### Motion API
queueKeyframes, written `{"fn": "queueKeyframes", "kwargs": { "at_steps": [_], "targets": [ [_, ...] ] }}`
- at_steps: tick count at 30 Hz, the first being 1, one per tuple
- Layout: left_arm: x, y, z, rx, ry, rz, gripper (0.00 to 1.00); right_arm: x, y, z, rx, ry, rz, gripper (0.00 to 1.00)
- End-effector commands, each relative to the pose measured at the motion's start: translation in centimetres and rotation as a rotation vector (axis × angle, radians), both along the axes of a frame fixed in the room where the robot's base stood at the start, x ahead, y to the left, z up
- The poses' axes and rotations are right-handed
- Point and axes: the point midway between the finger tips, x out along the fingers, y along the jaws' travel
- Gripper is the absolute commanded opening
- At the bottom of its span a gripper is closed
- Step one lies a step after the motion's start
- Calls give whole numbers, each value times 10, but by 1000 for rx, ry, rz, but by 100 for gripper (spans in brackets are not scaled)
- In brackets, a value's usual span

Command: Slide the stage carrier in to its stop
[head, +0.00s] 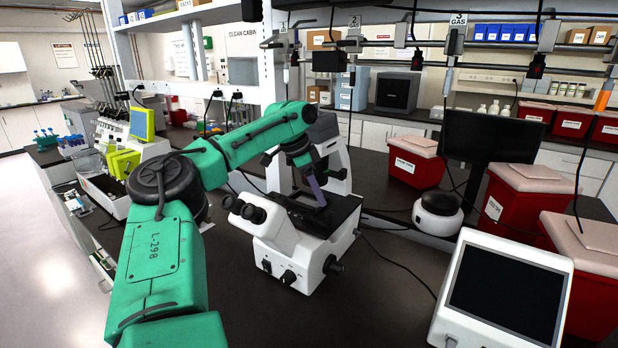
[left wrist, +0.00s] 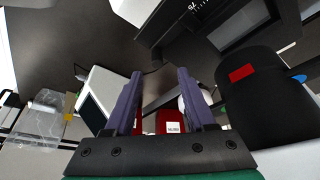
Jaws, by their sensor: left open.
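A white microscope (head: 295,240) with black eyepieces stands on the dark bench in the middle of the head view. Its black stage (head: 343,212) lies behind the eyepieces. My left gripper (head: 318,198) points down over the stage, with a purple finger showing. In the left wrist view my left gripper (left wrist: 158,74) is open, with nothing between its two purple fingers. A dark frame with a rectangular recess (left wrist: 238,24) shows at the upper right there, beyond the fingertips. I cannot tell the carrier apart from the stage. My right gripper is not in view.
A white device with a dark screen (head: 508,290) stands at the front right. Red bins (head: 415,160) and a black monitor (head: 490,137) stand behind it. A small round white device (head: 437,213) is right of the microscope. Cables cross the bench. The bench in front of the microscope is clear.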

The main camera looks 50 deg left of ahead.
Motion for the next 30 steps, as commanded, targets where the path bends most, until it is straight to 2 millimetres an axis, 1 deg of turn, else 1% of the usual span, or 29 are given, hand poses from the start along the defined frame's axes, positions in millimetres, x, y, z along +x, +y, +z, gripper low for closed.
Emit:
{"fn": "queueKeyframes", "kwargs": {
  "at_steps": [1,3,6,9,12,30],
  "targets": [
    [-4,3,13,2,-5,2,55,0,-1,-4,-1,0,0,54],
    [-11,6,31,2,-4,2,55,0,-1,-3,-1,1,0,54],
    [-18,10,51,3,-2,2,55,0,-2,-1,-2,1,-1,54],
    [-23,12,61,2,0,2,55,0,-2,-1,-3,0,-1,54],
    [-24,13,64,1,1,1,55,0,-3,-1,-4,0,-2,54],
    [-24,12,63,0,1,0,55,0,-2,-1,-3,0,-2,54]
  ]
}}
